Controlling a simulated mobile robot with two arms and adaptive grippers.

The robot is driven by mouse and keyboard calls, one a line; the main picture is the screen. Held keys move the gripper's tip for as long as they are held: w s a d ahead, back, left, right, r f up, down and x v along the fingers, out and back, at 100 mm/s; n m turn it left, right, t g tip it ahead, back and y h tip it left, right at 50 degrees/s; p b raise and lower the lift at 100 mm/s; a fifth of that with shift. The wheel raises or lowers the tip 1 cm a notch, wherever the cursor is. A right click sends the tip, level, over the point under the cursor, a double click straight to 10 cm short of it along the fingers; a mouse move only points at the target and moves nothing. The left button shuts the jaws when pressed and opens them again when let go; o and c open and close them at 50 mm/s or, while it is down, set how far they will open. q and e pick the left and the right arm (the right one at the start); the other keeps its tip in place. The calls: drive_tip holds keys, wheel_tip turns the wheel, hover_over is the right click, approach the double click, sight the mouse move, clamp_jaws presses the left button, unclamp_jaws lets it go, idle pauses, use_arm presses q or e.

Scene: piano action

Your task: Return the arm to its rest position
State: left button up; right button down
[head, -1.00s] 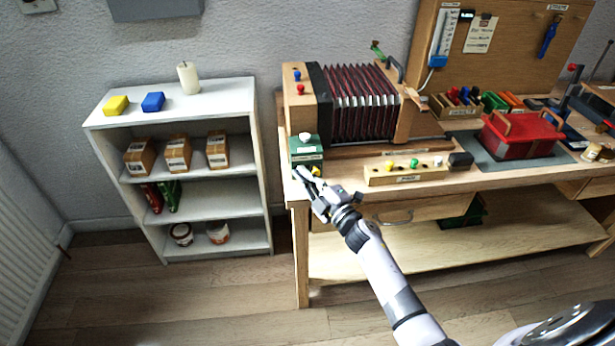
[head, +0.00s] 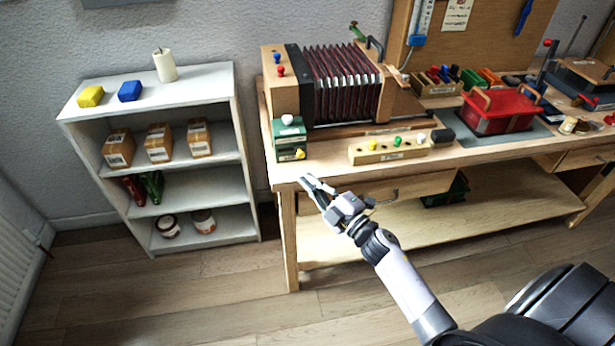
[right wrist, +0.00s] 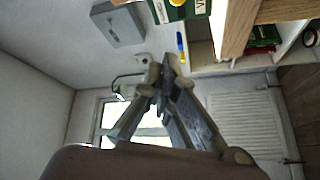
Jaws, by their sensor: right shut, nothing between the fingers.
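My right gripper (head: 312,188) is in front of the workbench's front left corner in the head view, below the green box (head: 289,138) with a white knob and a yellow knob. It is clear of the box, shut and empty. In the right wrist view my right gripper (right wrist: 160,85) shows its fingers together with nothing between them. The green box also shows there at the top (right wrist: 178,10). My right arm reaches in from the lower right of the head view. My left gripper is not in view.
The workbench (head: 480,155) carries a bellows unit (head: 340,85), a wooden strip with coloured knobs (head: 388,148) and a red box (head: 497,110). A grey shelf (head: 200,88) with blocks, cartons and cans stands at left. The floor between them and my base is clear.

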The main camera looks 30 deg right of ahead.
drive_tip(key=s+f+m+g+h, duration=0.25)
drive_tip(key=s+f, duration=0.25)
drive_tip(key=f, duration=0.7)
drive_tip(key=s+f+m+g+h, duration=0.1)
drive_tip(key=s+f+m+g, duration=0.25)
drive_tip(key=f, duration=0.75)
drive_tip(key=s+f+m+g+h, duration=0.1)
drive_tip(key=s+f+m+g, duration=0.15)
drive_tip(key=s+f, duration=0.65)
drive_tip(key=s+a+f+m+g, duration=0.1)
drive_tip(key=s+f+g, duration=0.2)
drive_tip(key=s+f, duration=0.3)
drive_tip(key=s+a+f+m+g, duration=0.2)
drive_tip(key=s+f, duration=0.5)
drive_tip(key=s, duration=0.7)
drive_tip(key=s+a+f+m+g, duration=0.1)
drive_tip(key=s+f+m+g, duration=0.1)
drive_tip(key=s+f+g, duration=0.2)
drive_tip(key=s+f, duration=0.3)
drive_tip(key=s, duration=0.3)
drive_tip(key=shift+s+a+f, duration=0.2)
drive_tip(key=shift+s+a, duration=0.05)
drive_tip(key=shift+s, duration=0.05)
